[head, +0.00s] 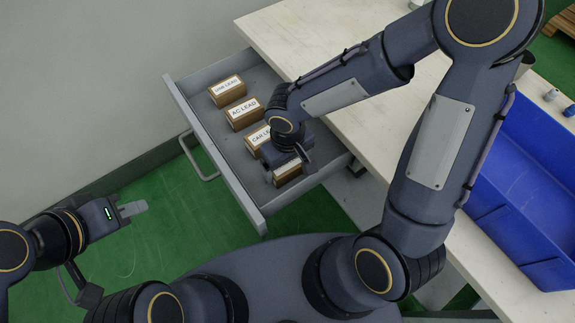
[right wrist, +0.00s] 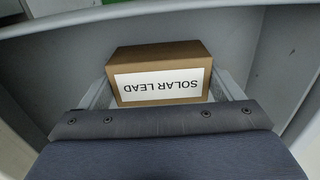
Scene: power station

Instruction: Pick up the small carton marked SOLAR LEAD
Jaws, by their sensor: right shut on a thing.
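The small brown carton marked SOLAR LEAD (right wrist: 160,75) sits in the open drawer. In the right wrist view its white label reads upside down. In the head view the same carton (head: 287,173) is at the near end of the row, partly hidden by my right gripper (head: 288,165). My right gripper is shut on this carton, with a finger on each side of it. I cannot tell whether the carton is clear of the drawer floor. My left gripper (head: 133,208) is away to the left, over the green floor, and I cannot tell how far its fingers are apart.
The grey drawer (head: 222,160) also holds cartons marked USB LEAD (head: 227,91), AC LEAD (head: 244,114) and CAR LEAD (head: 258,141), the last partly covered. The pale worktop (head: 290,35) is above the drawer. A blue bin (head: 520,190) stands at the right.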

